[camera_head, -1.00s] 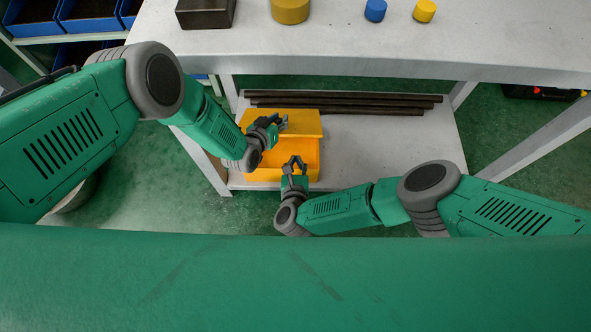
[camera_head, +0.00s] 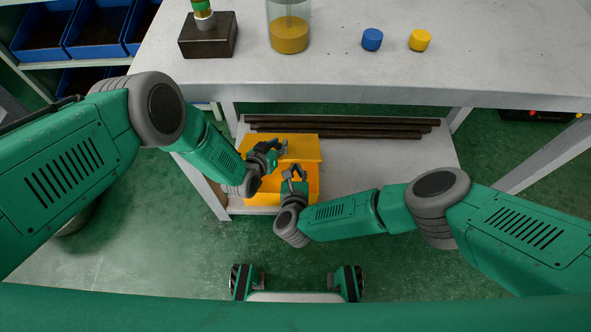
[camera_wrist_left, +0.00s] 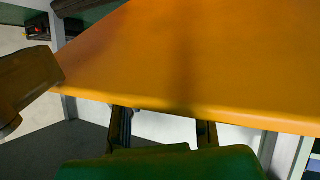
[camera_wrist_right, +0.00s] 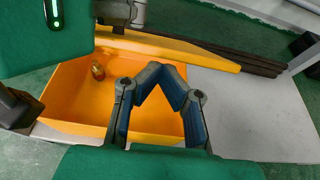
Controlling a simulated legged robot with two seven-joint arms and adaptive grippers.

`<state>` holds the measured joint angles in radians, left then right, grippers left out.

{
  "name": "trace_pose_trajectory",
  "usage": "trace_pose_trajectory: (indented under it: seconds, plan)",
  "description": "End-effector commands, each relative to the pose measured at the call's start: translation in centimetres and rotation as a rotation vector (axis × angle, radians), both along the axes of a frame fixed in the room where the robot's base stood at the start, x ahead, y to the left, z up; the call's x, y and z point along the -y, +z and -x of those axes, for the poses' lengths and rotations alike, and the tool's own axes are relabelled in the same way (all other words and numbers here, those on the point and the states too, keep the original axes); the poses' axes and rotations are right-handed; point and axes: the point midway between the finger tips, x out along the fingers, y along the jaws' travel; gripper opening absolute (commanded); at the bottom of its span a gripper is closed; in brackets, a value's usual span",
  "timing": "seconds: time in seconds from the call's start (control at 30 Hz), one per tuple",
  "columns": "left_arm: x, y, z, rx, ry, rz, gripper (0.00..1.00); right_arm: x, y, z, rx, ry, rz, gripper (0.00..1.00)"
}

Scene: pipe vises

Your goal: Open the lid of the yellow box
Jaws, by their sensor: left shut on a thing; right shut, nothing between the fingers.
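The yellow box (camera_head: 312,190) stands on the lower shelf with its lid (camera_head: 305,148) raised at the back, so the inside shows from above. My left gripper (camera_head: 281,148) is shut at the left part of the lid; the lid fills much of the left wrist view (camera_wrist_left: 200,60), partly hiding the fingers. My right gripper (camera_head: 294,172) is shut and empty, over the front of the box's opening. In the right wrist view its fingertips (camera_wrist_right: 158,70) meet above the box interior (camera_wrist_right: 70,95). A small brass-coloured piece (camera_wrist_right: 98,71) is inside the box.
Dark pipes (camera_head: 345,128) lie along the back of the shelf (camera_head: 390,175). The workbench (camera_head: 340,75) above holds a dark block (camera_head: 208,42), a glass container with yellow contents (camera_head: 289,36), a blue cap (camera_head: 372,40) and a yellow cap (camera_head: 420,40). The shelf right of the box is clear.

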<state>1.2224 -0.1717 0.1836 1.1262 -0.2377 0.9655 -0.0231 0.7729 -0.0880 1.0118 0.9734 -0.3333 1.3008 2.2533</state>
Motion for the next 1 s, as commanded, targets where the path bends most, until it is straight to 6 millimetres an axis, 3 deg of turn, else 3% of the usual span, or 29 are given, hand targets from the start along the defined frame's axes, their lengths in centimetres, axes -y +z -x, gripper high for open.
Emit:
trace_pose_trajectory:
  seconds: [0.1, 0.33, 0.37, 0.4, 0.43, 0.8, 1.0]
  plan:
    - [-0.5, 0.0, -0.2, 0.001, 0.007, -0.004, 0.00, 0.0, 1.1, -0.7, 0.004, 0.002, -0.002, 0.00]
    - [-0.5, -0.2, 0.0, -0.004, 0.006, -0.005, 0.00, 0.0, 1.3, -0.8, 0.007, 0.000, -0.001, 0.00]
    - [-0.5, -0.2, 0.1, -0.005, 0.006, -0.005, 0.27, 0.0, 1.3, -0.8, 0.007, 0.000, -0.001, 0.00]
    - [-0.5, -0.2, 0.1, -0.005, 0.006, -0.005, 0.41, 0.0, 1.3, -0.8, 0.007, 0.000, -0.001, 0.00]
    - [-0.5, -0.2, 0.1, -0.005, 0.005, -0.005, 0.43, 0.0, 1.3, -0.8, 0.007, 0.000, -0.001, 0.00]
    - [-0.2, 0.0, 0.3, -0.004, 0.001, -0.002, 0.43, -0.1, 1.2, -0.8, 0.004, 0.001, -0.001, 0.00]
    - [-1.1, 0.9, 1.9, -0.005, 0.001, -0.003, 0.43, 0.0, 1.1, -0.7, 0.004, 0.000, 0.000, 0.00]
